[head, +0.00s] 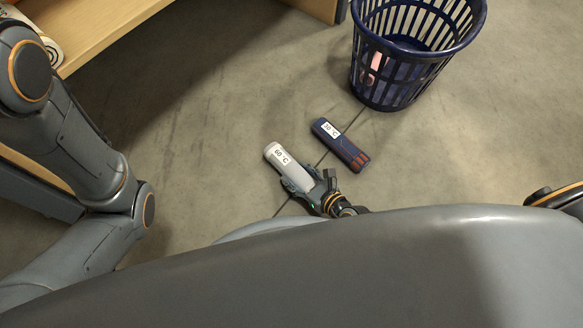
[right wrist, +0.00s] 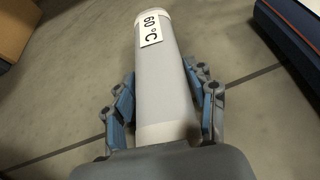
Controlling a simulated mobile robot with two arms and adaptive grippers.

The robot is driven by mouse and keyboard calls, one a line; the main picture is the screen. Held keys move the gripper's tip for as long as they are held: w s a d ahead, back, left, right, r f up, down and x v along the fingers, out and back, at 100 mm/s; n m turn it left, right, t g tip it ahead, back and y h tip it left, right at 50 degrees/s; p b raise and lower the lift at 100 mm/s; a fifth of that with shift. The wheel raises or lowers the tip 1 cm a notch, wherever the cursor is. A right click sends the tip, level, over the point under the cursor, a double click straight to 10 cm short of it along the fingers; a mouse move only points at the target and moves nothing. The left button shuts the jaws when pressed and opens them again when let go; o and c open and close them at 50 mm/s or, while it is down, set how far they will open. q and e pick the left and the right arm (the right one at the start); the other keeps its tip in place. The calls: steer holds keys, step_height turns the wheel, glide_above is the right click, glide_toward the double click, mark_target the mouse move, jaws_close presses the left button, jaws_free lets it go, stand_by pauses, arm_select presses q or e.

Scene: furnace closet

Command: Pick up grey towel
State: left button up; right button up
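The grey towel (head: 291,168) is a light grey roll with white ends and a "60 °C" label. It lies at a slant low in the middle of the head view. It also runs up the middle of the right wrist view (right wrist: 166,85). My right gripper (head: 309,184) is at the towel's near end, with one finger on each side of it. In the right wrist view the fingertips (right wrist: 160,72) are very close to the roll's sides. I cannot tell whether they press on it. My left arm shows at the left, but its gripper is out of view.
A dark blue roll (head: 341,145) with red stripes and a label lies just right of the towel. A blue slatted basket (head: 408,88) with something pinkish inside stands at the upper right. A wooden shelf (head: 100,30) is at the upper left. The floor between is clear.

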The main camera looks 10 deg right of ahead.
steer(key=c, duration=0.7)
steer(key=shift+o, duration=0.2)
